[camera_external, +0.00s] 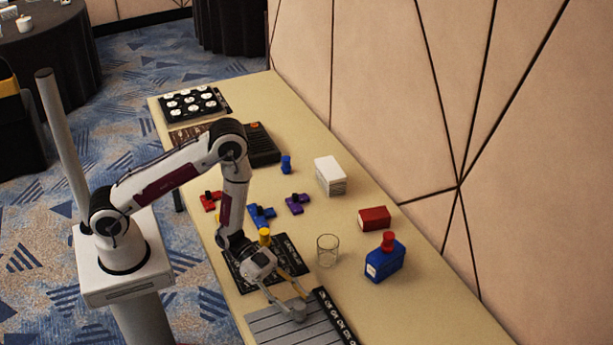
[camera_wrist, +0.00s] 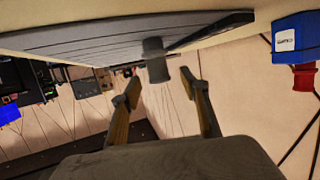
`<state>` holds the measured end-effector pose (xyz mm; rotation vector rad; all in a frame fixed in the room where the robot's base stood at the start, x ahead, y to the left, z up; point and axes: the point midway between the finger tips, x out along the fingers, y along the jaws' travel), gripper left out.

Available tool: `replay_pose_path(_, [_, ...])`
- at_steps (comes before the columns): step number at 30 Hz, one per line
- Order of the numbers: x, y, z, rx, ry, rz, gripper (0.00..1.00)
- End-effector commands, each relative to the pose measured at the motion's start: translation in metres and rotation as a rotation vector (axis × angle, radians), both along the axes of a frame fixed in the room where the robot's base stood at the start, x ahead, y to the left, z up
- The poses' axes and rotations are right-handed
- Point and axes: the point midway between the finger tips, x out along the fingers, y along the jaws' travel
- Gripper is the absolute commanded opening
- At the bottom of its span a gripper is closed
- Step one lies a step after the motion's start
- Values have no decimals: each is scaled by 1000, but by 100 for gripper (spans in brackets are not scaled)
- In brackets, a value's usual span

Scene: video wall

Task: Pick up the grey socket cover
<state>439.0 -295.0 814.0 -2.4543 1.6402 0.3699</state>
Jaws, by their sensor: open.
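The grey socket cover (camera_external: 297,312) is a small round grey piece on the ribbed grey board (camera_external: 268,328) at the front of the table. It also shows in the wrist view (camera_wrist: 155,62), standing out from the board's surface. My gripper (camera_external: 294,300) reaches toward it with its two fingers spread. In the wrist view my gripper (camera_wrist: 160,84) is open and empty. The cover appears just beyond the fingertips, roughly centred between them. I cannot tell whether either finger touches it.
A clear glass (camera_external: 327,250) and a blue bottle with a red cap (camera_external: 385,260) stand to the right of my gripper. A black panel (camera_external: 245,267) with a yellow piece (camera_external: 265,236) lies behind it. A red box (camera_external: 374,218) and white box (camera_external: 330,175) stand farther back.

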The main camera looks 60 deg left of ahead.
Motion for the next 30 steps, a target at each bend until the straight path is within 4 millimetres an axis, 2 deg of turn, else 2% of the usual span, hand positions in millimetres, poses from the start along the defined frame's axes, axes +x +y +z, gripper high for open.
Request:
replay_pose_path(10, [10,-28,-9,0,0,-1,45])
replay_pose_path(28, [11,-30,-9,0,1,1,45])
replay_pose_path(30, [11,-30,-9,0,1,1,27])
